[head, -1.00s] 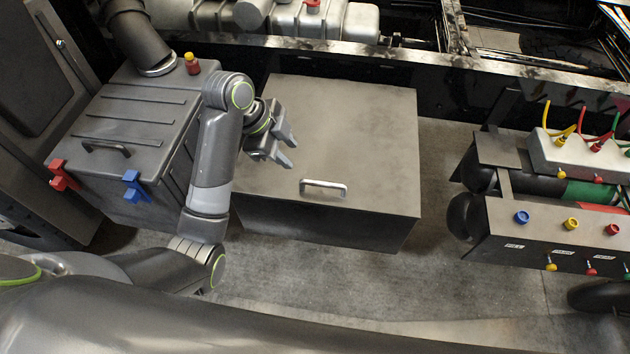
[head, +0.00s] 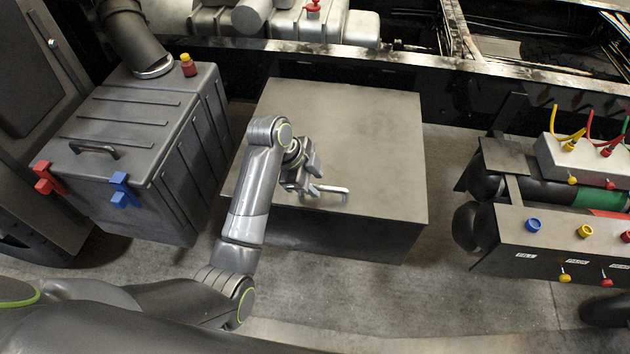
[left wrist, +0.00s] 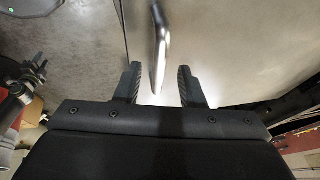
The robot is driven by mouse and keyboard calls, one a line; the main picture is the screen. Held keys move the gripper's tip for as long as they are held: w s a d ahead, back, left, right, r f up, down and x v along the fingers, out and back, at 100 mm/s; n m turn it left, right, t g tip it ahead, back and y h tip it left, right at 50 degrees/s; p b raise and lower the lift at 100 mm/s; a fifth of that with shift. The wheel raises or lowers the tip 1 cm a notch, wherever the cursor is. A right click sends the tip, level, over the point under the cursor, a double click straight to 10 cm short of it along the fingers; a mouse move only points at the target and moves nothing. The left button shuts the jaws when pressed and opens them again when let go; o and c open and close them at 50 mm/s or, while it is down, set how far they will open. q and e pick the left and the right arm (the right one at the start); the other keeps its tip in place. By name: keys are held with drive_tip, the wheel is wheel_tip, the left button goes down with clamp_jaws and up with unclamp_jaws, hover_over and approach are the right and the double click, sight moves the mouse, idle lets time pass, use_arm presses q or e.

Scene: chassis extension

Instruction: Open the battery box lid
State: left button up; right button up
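The battery box (head: 330,238) is the large grey box in the middle of the head view. Its flat lid (head: 365,130) is down, with a metal bar handle (head: 338,190) near the front edge. My left gripper (head: 314,182) is over the front of the lid, at the left end of the handle. In the left wrist view, the fingers (left wrist: 160,72) stand apart, and the handle (left wrist: 160,45) extends into the gap between them. I cannot tell whether either finger touches it. My right gripper is not in view.
A ribbed grey box (head: 150,130) with red and blue latches stands at left. At right are dark cylinders and a panel (head: 555,235) with coloured fittings and hoses. A dark frame rail (head: 360,58) runs behind the battery box. Bare floor (head: 400,290) lies in front.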

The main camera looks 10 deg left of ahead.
use_arm(q)
drive_tip(key=shift+w+d+f, duration=0.1)
drive_tip(key=shift+d+f, duration=0.1)
drive_tip(key=shift+f, duration=0.3)
clamp_jaws()
